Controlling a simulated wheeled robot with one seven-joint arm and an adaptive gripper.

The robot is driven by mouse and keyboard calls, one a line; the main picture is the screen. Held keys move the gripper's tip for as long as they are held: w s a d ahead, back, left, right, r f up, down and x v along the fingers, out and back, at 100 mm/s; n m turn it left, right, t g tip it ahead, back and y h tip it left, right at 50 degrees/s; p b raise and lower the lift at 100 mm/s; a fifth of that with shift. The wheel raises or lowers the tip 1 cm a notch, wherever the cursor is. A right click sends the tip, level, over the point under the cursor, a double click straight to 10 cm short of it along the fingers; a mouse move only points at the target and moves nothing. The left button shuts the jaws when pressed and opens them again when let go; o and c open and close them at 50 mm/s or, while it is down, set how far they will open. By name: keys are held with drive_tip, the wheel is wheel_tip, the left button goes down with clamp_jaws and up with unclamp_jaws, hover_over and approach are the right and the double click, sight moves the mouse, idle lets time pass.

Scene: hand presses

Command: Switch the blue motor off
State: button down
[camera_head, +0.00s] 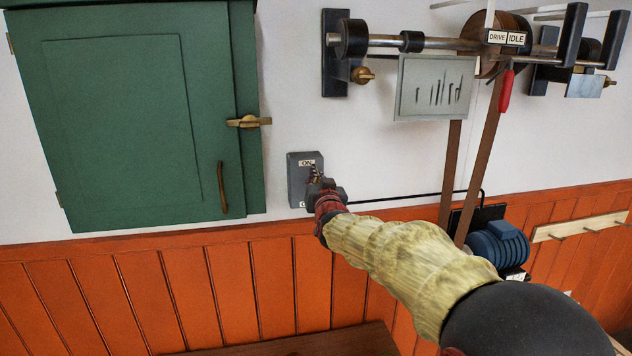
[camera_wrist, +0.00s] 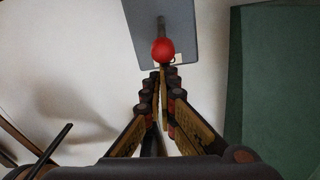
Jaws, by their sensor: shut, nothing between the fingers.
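A grey switch box (camera_head: 296,182) is on the white wall right of the green cabinet, with an ON label (camera_head: 306,162) near its top. In the wrist view my gripper's fingertips (camera_wrist: 158,78) are together and empty, close to the knob; contact cannot be told. The blue motor (camera_head: 497,247) is at the lower right.
A green cabinet (camera_head: 120,120) with a brass latch hangs at left. A line shaft (camera_head: 430,42) with belts and a DRIVE/IDLE sign (camera_head: 506,38) runs at upper right. A peg rail (camera_head: 580,227) is at far right. A brown wooden surface (camera_head: 300,343) lies below. White wall around the box is clear.

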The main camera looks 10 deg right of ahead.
drive_tip(key=shift+s+f+b, duration=0.1)
drive_tip(key=shift+f+b, duration=0.2)
drive_tip(key=shift+b, duration=0.75)
drive_tip(key=s+f+t+b, duration=0.5)
drive_tip(key=s+f+b, duration=0.4)
drive_tip(key=b, duration=1.5)
drive_tip(key=shift+s+m+t, duration=0.3)
drive_tip(key=shift+s, duration=0.35)
